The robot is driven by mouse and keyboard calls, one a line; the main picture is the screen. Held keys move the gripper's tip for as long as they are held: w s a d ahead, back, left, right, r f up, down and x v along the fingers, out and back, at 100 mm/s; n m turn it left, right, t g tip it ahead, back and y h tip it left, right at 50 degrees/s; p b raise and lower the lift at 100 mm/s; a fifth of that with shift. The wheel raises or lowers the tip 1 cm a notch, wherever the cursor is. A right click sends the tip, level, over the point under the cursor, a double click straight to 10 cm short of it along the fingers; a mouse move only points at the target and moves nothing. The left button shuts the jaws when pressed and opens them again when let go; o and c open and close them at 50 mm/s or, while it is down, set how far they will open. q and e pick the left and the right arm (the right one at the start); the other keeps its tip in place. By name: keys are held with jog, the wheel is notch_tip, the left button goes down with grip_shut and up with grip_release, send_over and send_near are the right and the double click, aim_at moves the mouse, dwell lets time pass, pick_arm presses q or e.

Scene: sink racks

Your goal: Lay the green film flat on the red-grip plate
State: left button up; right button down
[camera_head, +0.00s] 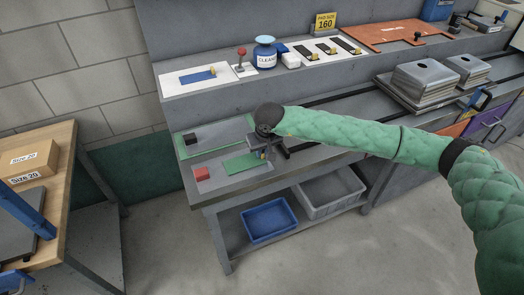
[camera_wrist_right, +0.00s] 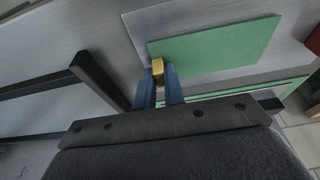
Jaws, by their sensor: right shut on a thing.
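The red-grip plate (camera_head: 222,184) is a grey plate with a red block grip (camera_head: 202,173) at its left end, lying on the bench's left part. The green film (camera_head: 240,163) is a flat rectangle over this plate; it also shows in the wrist view (camera_wrist_right: 225,47), with grey plate (camera_wrist_right: 135,28) visible beyond its edge. I cannot tell whether it touches the plate all over. My right gripper (camera_head: 260,153) is at the film's right edge. Its blue fingers (camera_wrist_right: 160,82) are shut on the film's yellow tab (camera_wrist_right: 158,68). My left gripper is out of view.
A second plate with a black grip (camera_head: 190,139) and green surface lies just behind. A shelf behind holds a white board with a blue strip (camera_head: 198,77), a red-knobbed lever (camera_head: 241,56) and a CLEAN bottle (camera_head: 265,52). Metal plates (camera_head: 425,80) are stacked at right.

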jog(key=c, duration=0.8)
grip_release()
jog(key=shift+c, duration=0.2)
jog(key=shift+r, duration=3.5)
